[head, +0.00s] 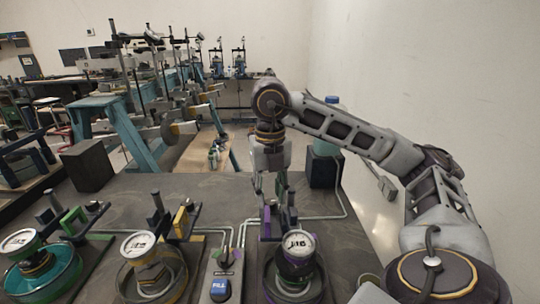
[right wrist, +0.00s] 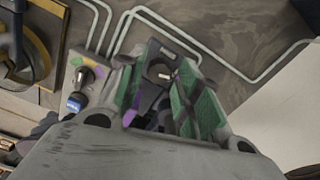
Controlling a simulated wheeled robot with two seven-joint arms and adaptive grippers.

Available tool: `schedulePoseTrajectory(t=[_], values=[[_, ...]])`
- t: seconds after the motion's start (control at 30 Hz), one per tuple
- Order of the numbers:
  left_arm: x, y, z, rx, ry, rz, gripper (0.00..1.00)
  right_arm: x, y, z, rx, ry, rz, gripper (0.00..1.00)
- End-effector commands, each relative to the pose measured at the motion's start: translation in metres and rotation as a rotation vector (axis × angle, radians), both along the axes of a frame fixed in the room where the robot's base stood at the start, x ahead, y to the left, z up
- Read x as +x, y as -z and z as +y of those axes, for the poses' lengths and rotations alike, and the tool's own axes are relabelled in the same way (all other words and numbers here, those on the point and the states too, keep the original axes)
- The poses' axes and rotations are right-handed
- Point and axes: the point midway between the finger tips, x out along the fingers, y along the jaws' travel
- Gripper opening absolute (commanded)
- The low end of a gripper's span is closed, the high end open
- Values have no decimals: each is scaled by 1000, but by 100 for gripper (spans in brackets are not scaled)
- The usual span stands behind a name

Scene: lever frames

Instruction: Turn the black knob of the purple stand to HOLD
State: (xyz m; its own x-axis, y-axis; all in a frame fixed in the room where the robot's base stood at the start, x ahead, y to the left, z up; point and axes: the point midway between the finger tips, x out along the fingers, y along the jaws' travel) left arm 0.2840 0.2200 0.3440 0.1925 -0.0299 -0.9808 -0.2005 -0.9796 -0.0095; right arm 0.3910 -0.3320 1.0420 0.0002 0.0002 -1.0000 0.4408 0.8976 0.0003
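The purple stand (head: 266,228) is the rightmost of three in the head view, behind a dark round gauge (head: 299,243). Its dark plate (right wrist: 178,52) shows in the right wrist view, with a round black part (right wrist: 158,70), apparently the knob, and a purple piece (right wrist: 149,98) near it. My right gripper (head: 268,186) points down over this stand. In the right wrist view its two green-padded fingers (right wrist: 163,95) are spread on either side of the stand's parts. Contact and the knob's setting cannot be told. My left gripper is not in view.
A yellow stand (head: 181,222) and a green stand (head: 74,220) stand to the left with their gauges. A grey box with a blue FILL button (head: 220,288) sits left of the purple stand. Pale pipes (head: 325,217) run along the table. A dark block (head: 88,165) stands at the back left.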

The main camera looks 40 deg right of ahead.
Motion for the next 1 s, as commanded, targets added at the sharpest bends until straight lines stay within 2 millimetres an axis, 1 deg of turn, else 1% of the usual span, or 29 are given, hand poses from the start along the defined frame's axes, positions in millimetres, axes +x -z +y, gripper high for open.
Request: schedulePoseTrajectory(t=[0.2,1.0], values=[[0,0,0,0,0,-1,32,0,-16,0,1,-1,-3,34],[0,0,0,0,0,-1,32,0,-34,0,0,-2,-1,34]])
